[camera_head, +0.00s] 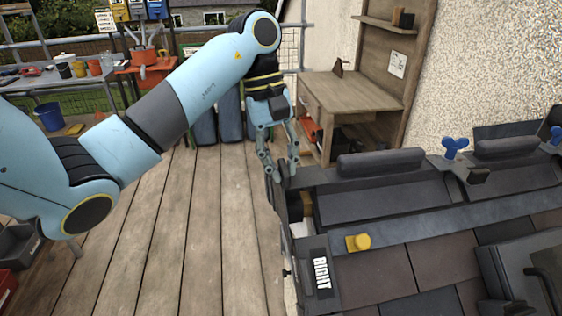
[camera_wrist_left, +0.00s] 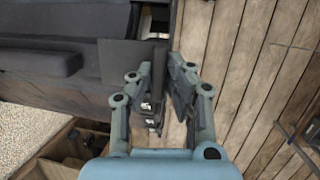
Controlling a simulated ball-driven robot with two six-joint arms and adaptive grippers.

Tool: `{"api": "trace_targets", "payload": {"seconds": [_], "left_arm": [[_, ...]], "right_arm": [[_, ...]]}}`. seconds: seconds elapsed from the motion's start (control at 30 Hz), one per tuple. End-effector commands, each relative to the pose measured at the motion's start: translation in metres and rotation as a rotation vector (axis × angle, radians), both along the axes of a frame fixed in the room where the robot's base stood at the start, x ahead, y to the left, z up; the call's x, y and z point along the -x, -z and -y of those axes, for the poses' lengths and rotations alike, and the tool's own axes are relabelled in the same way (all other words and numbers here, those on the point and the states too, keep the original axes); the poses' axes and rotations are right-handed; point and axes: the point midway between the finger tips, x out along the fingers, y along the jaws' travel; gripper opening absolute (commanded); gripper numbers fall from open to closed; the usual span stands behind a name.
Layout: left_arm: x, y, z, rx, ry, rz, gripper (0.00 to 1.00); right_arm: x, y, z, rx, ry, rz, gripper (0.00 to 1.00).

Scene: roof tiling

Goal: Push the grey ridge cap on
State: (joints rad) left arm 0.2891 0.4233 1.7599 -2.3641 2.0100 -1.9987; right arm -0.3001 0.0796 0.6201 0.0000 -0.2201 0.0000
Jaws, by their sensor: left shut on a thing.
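My left gripper (camera_head: 282,178) reaches down at the near left end of the roof ridge. It is shut on a dark grey piece, which I take to be the grey ridge cap (camera_wrist_left: 125,62); in the left wrist view it appears as a flat plate reaching between the fingers (camera_wrist_left: 160,75). In the head view the fingers and the roof edge largely hide the piece. I cannot tell whether the cap touches the ridge end. My right gripper is not in view.
Blue-knobbed clamps (camera_head: 455,148) sit along the ridge. A wooden bench (camera_head: 350,92) stands behind.

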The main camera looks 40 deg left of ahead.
Motion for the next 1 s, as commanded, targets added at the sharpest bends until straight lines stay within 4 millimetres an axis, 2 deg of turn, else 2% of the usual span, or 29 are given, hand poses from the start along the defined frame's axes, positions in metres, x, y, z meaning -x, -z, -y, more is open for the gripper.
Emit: {"api": "trace_targets", "payload": {"seconds": [0.4, 0.43, 0.6, 1.0], "left_arm": [[-0.0009, -0.0002, 0.0005, 0.001, 0.0, 0.001, 0.0], [-0.0008, -0.0002, 0.0006, 0.001, 0.0, 0.001, 0.18], [-0.0009, -0.0001, 0.0005, 0.0, 0.0, 0.0, 0.4], [-0.0007, -0.0045, 0.0004, 0.0, 0.0, 0.0, 0.41]], "right_arm": [[0.0, -0.0004, 0.0002, 0.0, 0.0, 0.0, 0.72], [0.0, -0.0004, 0.0002, 0.0, 0.0, 0.0, 0.72], [0.0, -0.0004, 0.0002, 0.0, 0.0, 0.0, 0.72], [0.0, -0.0049, 0.0002, 0.0, 0.0, 0.0, 0.72]]}}
